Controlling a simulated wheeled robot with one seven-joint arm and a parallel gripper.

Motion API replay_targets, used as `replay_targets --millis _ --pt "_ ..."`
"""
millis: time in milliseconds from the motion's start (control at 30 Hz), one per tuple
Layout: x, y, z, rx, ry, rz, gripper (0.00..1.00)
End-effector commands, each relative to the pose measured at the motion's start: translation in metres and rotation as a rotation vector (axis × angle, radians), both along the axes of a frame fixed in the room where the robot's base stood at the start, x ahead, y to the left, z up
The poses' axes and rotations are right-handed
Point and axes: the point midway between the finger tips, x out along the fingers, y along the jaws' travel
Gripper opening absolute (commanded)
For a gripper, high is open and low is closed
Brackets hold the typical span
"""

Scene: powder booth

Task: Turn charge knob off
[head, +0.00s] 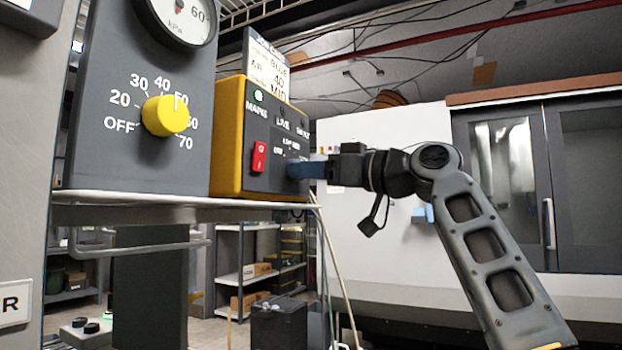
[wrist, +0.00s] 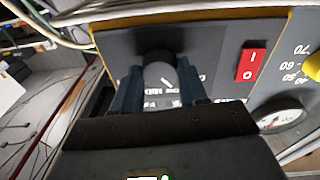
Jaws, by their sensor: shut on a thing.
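The charge knob (wrist: 158,74) is a dark grey round knob on the dark front panel of a yellow-edged box (head: 228,150). In the wrist view it sits between the two blue fingers of my gripper (wrist: 160,90), which is shut on its sides. A pale mark shows near its lower edge, close to printed labels; I cannot tell for sure which setting it points at. In the head view my gripper (head: 303,170) reaches the panel from the right and hides most of the knob. An OFF label and other partly covered labels show beside it.
A yellow pressure knob (head: 165,115) and gauge (head: 184,14) are on a grey panel further left. The box stands on a shelf (head: 130,198). Cables hang below.

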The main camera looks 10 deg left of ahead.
Motion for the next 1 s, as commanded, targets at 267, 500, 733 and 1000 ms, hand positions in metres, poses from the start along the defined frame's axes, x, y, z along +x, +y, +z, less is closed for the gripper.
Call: replay_targets --millis 267,500,733,1000 --pt "0.0013 -0.001 -0.0022 -0.083 -0.229 -0.001 0.12" --pt "0.0018 -0.001 -0.0016 -0.138 -0.379 -0.001 0.12" --pt "0.0018 -0.0011 -0.0011 -0.167 -0.461 -0.001 0.12" --pt "0.0019 -0.0011 -0.0008 -0.18 -0.493 -0.001 0.12"
